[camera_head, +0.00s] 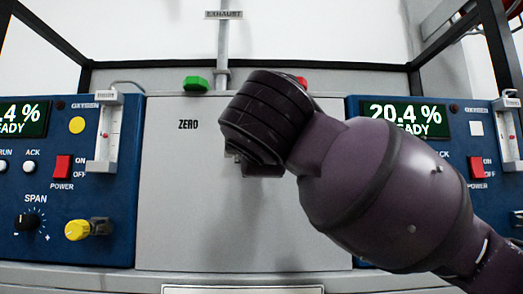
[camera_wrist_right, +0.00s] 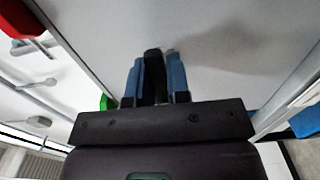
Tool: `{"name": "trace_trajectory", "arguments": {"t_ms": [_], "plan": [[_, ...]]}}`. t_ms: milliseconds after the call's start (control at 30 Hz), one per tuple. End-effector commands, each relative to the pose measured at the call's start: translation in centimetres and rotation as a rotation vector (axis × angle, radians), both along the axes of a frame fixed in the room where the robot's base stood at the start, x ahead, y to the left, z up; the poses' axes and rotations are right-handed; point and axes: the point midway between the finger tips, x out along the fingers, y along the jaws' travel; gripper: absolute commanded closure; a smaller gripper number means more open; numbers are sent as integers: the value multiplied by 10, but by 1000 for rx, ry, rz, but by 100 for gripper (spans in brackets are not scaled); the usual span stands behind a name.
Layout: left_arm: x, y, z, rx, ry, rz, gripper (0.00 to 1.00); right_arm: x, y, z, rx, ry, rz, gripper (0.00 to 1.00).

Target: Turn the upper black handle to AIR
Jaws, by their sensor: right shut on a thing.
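My right gripper (camera_head: 256,165) is in front of the light grey middle panel (camera_head: 185,210), just right of the ZERO label (camera_head: 188,125). In the right wrist view its blue fingers (camera_wrist_right: 156,75) are shut on the black handle (camera_wrist_right: 154,72), which stands against the panel between them. In the head view my wrist hides the handle and most of the fingers. No AIR label is readable in either view, so the handle's setting cannot be told. My left gripper is not in view.
Blue analyser panels with displays stand left (camera_head: 60,225) and right (camera_head: 360,110). A green knob (camera_head: 195,83) and a partly covered red knob (camera_head: 302,80) sit above the middle panel. A yellow knob (camera_head: 77,230) juts out at lower left. The lower middle panel is bare.

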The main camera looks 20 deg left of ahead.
Motion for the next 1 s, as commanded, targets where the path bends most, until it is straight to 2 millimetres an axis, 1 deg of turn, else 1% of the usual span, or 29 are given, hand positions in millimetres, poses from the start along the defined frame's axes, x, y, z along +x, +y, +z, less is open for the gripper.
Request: {"name": "trace_trajectory", "arguments": {"t_ms": [533,567,700,733,1000], "plan": [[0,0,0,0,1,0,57,0,1,0,-27,-7,2,100],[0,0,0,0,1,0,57,0,1,0,-27,-7,2,80],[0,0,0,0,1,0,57,0,1,0,-25,-6,1,59],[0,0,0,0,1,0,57,0,1,0,-25,-6,1,57],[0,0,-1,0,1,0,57,-1,0,0,-23,-7,1,57]]}}
